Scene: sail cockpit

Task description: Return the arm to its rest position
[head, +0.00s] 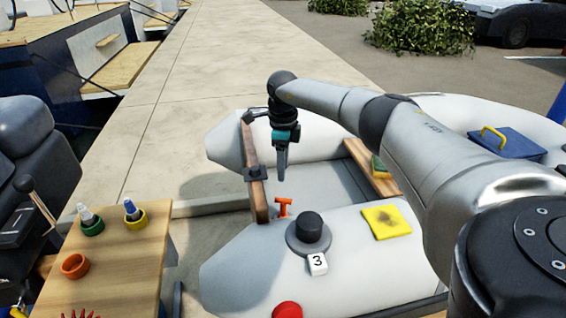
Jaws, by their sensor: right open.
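My right arm (345,105) reaches in from the right across the grey inflatable boat. Its gripper (282,172) points down over the inside of the boat, beside the wooden transom board (256,185). The gripper is open and I see nothing held in it. The fingers show nearly edge-on, so the gap between them is hard to see. My left gripper is not in view.
Near the gripper are an orange T-shaped handle (284,206), a black knob (309,227), a white block marked 3 (317,263) and a yellow cloth (387,222). A wooden table (120,262) with coloured rings stands left. A blue box (508,144) lies right.

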